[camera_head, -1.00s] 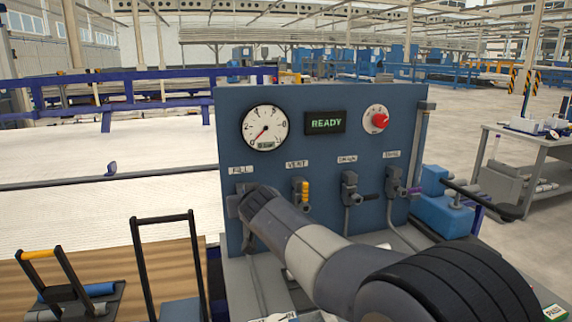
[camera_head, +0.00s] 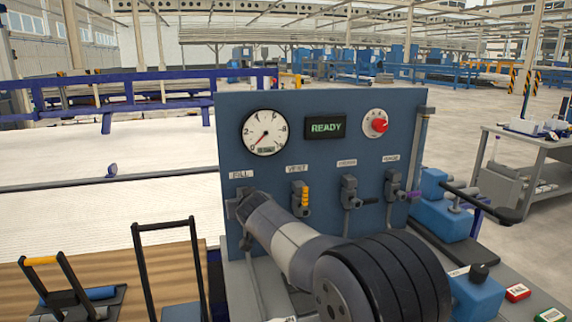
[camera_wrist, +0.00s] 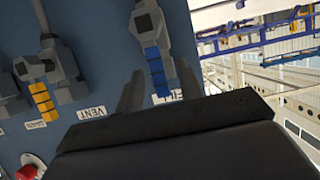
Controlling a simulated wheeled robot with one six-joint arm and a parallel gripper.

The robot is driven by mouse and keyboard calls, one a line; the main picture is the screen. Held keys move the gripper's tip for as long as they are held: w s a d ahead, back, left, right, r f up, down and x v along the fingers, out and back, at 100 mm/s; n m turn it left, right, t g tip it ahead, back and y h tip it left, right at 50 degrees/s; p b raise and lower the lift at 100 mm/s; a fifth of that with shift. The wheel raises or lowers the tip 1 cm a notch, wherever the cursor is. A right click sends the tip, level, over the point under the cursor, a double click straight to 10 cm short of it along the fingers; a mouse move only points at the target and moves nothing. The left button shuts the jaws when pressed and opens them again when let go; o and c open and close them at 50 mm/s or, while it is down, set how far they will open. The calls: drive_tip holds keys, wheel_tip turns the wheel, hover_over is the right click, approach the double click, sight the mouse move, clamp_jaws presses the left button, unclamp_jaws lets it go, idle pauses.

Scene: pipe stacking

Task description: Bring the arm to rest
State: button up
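My arm (camera_head: 292,247) reaches across the front of the blue test panel (camera_head: 330,170), and its end is at the FILL valve (camera_head: 243,190). The wrist view shows my gripper (camera_wrist: 159,72) with its two fingers apart. The FILL valve's blue handle (camera_wrist: 155,68) lies between the fingers, with visible gaps on both sides. In the head view my arm hides the handle and the fingertips.
The yellow-handled VENT valve (camera_head: 304,197) is just right of my gripper. Two more valves, a gauge (camera_head: 264,130), a READY display (camera_head: 325,127) and a red knob (camera_head: 379,125) are on the panel. A black-handled frame (camera_head: 166,255) stands left.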

drive_tip(key=p, duration=0.2)
drive_tip(key=d+m+p, duration=0.1)
drive_tip(key=p, duration=0.1)
drive_tip(key=shift+w+r+y+p, duration=0.1)
drive_tip(key=shift+w+y+p, duration=0.05)
drive_tip(key=shift+y+p, duration=0.2)
drive_tip(key=shift+f, duration=0.2)
drive_tip(key=shift+d, duration=0.1)
